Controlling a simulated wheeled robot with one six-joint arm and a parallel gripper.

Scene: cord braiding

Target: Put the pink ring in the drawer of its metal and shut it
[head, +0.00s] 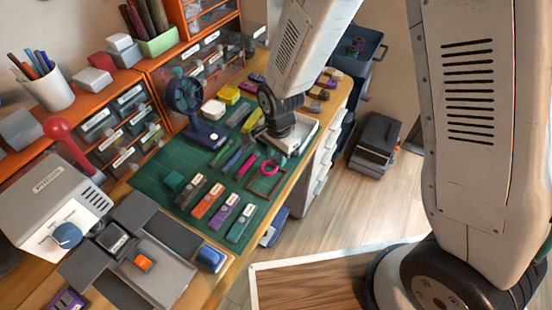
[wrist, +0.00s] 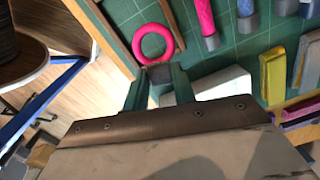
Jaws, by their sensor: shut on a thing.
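The pink ring (wrist: 137,43) shows in the wrist view just beyond my fingertips, over the green mat. A small dark grey piece at its lower edge sits between my teal fingers. My gripper (wrist: 157,80) is shut on this piece, so it holds the ring by it. In the head view the pink ring (head: 264,169) shows by the thin brown frame near the mat's right edge; my gripper's fingertips are hard to make out there. Labelled drawers (head: 130,97) stand in orange cabinets at the left and back; their labels are too small to read.
The green mat (head: 150,178) bears several coloured bars and pens. A grey machine (head: 45,195) with a red knob is at left. White drawers (head: 325,150) line the bench's right side.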

